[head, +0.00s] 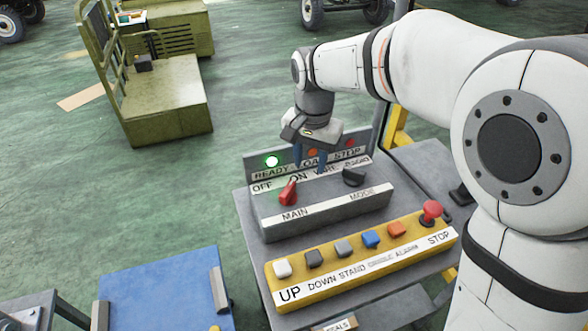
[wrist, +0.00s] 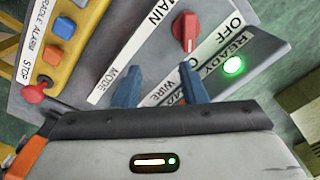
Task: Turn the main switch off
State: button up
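The main switch (head: 288,192) is a red rotary knob on a grey panel box (head: 325,205), above the label MAIN. Its tip seems to point toward ON rather than OFF, which is printed to the left. It also shows in the wrist view as a red knob (wrist: 186,32). My gripper (head: 310,160) is above the back of the box, behind and to the right of the switch. In the wrist view its two blue fingers (wrist: 160,90) stand apart with nothing between them. They are clear of the red knob.
A black MODE knob (head: 354,176) is right of the switch. The green READY lamp (head: 271,161) is lit behind it. In front, a yellow button box (head: 360,260) carries several buttons and a red mushroom STOP button (head: 432,210). A blue-topped surface (head: 165,290) is at lower left.

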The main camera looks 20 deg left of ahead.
send_over(288, 188)
jog(key=shift+s+f, duration=0.1)
jog(key=shift+f, duration=0.8)
notch_tip(288, 188, down, 8)
jog(key=shift+r+p, duration=0.25)
jog(key=shift+p, duration=0.3)
jog(key=shift+c, duration=0.2)
